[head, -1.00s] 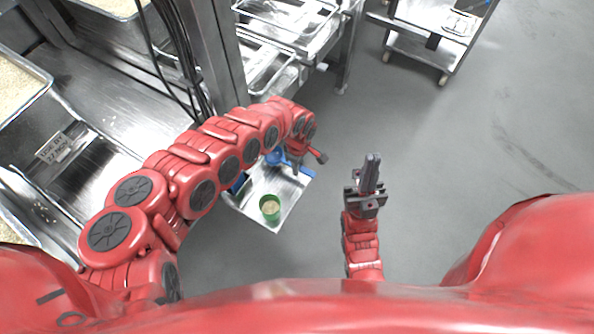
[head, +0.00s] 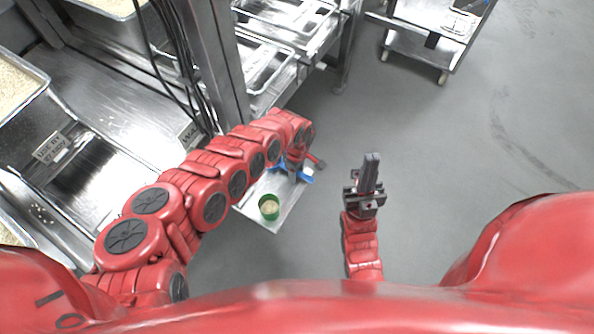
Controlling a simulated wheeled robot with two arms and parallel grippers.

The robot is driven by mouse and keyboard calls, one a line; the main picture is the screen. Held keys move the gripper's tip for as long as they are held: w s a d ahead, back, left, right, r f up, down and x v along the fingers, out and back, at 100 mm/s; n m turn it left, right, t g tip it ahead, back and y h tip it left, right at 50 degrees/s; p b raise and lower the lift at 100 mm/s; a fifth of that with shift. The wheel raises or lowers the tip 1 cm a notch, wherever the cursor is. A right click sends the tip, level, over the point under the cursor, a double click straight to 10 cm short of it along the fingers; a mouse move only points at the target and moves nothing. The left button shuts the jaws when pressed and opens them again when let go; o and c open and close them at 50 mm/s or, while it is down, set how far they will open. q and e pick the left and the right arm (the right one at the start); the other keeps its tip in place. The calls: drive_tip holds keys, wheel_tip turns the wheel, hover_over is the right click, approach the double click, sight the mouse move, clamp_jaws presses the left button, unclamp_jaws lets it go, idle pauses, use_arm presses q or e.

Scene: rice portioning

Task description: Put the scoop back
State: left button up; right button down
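A blue object (head: 304,176), which looks like the scoop, shows in the head view under my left wrist at the far end of a small metal tray (head: 288,206). Only parts of it show on either side of the wrist. My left gripper (head: 293,172) points down over it. Its fingertips are hidden, so I cannot tell whether it grips the blue object or whether that object touches the tray. My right gripper (head: 369,160) is apart from the tray, over open floor, with its dark fingers together and nothing between them.
A green cup (head: 269,209) with rice in it stands on the small tray, close to my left forearm. Metal counters with rice pans (head: 18,85) are at the left. A rack of trays (head: 265,70) stands behind, and a cart (head: 425,45) is at the back right. The floor at right is clear.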

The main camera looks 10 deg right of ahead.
sight(298, 172)
use_arm(q)
wheel_tip(298, 172, up, 12)
drive_tip(key=p, duration=0.1)
drive_tip(key=shift+r, duration=0.15)
idle(0.4)
drive_tip(key=shift+d, duration=0.1)
idle(0.5)
